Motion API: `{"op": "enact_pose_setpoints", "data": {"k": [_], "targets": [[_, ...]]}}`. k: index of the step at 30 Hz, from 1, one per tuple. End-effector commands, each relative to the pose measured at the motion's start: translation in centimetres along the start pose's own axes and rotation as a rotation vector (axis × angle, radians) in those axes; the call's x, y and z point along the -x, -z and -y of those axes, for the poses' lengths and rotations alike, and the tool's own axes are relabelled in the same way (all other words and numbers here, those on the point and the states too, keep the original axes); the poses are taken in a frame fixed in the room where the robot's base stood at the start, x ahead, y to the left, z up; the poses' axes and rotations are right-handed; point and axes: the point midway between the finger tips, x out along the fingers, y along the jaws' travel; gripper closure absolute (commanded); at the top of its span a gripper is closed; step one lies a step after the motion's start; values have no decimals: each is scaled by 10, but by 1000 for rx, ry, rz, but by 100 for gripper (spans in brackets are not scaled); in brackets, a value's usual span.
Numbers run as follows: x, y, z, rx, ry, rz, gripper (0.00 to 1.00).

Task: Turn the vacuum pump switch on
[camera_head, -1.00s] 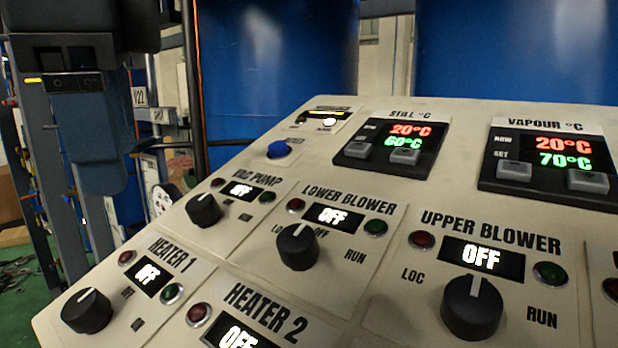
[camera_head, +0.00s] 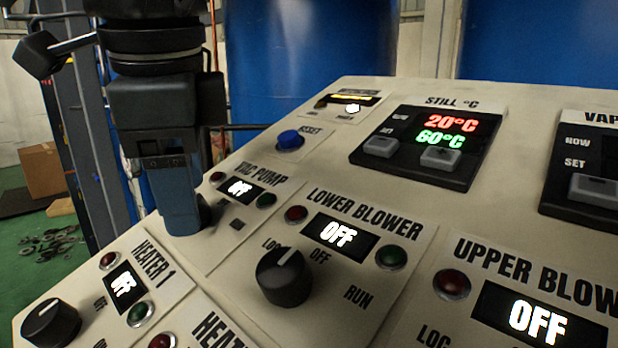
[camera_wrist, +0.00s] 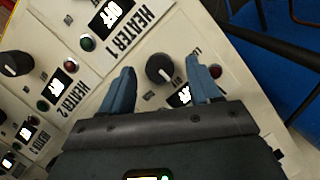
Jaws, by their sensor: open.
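The vacuum pump switch is a black rotary knob (camera_wrist: 160,69) on the sloping beige control panel (camera_head: 330,110). Its display (camera_head: 240,189) under the VAC PUMP label reads OFF. In the wrist view my gripper (camera_wrist: 158,78) is open, with one blue finger on either side of the knob. I cannot tell whether the fingers touch it. In the head view my gripper (camera_head: 180,215) reaches down over the VAC PUMP section and hides most of the knob.
The lower blower knob (camera_head: 284,277) stands close to the right, and the heater 1 knob (camera_head: 50,324) is at the lower left. A blue reset button (camera_head: 289,141) lies above. Blue drums (camera_head: 330,50) stand behind the panel.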

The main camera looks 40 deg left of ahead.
Motion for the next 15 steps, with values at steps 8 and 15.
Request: {"op": "enact_pose_setpoints", "data": {"k": [8, 15], "targets": [[-11, 0, 0, 0, 0, 0, 38], [-10, 0, 0, 0, 0, 0, 48]]}}
